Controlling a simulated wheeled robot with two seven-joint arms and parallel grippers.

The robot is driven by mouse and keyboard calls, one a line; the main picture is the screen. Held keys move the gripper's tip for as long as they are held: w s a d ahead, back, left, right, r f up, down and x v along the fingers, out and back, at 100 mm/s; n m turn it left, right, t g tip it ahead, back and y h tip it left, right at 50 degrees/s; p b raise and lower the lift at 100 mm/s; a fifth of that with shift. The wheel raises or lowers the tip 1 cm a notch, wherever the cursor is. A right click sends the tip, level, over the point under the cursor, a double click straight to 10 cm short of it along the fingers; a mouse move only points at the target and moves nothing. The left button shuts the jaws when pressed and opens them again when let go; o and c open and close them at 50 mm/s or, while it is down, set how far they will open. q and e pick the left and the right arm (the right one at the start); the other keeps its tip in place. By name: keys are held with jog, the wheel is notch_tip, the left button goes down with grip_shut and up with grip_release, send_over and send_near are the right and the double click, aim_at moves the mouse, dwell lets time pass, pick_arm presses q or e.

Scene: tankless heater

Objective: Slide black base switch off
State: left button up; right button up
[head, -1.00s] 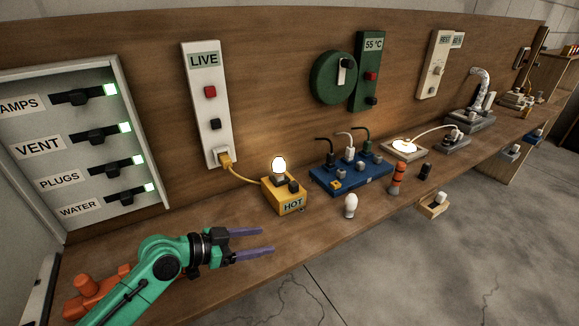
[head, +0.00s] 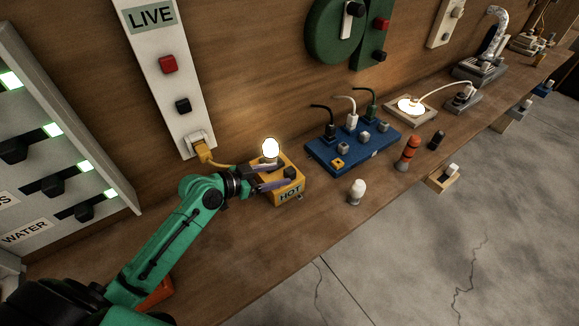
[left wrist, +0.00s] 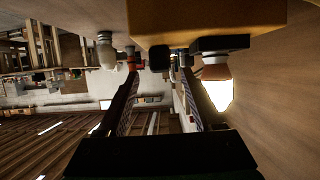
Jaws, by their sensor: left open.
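The yellow HOT base (head: 286,196) stands on the bench with a lit bulb (head: 271,148) in its socket. Its black switch (head: 290,172) is on top, to the right of the bulb. My left gripper (head: 275,178) is open over the base, with its fingertips close to the switch. In the left wrist view the yellow base (left wrist: 205,18) fills the top, and a small black block, apparently the switch (left wrist: 159,59), shows between the two fingers. The glowing bulb (left wrist: 216,92) is beside the right-hand finger there. I cannot tell whether a finger touches the switch.
A white LIVE panel (head: 160,60) with a yellow plug and cord is behind the base. A blue power strip (head: 352,152) stands to the right, with a loose white bulb (head: 357,191) in front of it. The bench front between base and edge is clear.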

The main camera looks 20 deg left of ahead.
aim_at(285, 172)
pick_arm(q)
jog(key=x, duration=0.5)
jog(key=shift+w+p, duration=0.15)
jog(key=shift+p, duration=0.2)
jog(key=shift+d, duration=0.1)
jog(key=shift+f, duration=0.1)
jog(key=shift+c, duration=1.2)
grip_shut()
pick_arm(e)
jog(key=shift+w+a+r, duration=0.55)
jog(key=shift+w, duration=0.25)
pick_arm(q)
jog(key=shift+w, duration=0.1)
pick_arm(e)
jog(key=shift+d, duration=0.25)
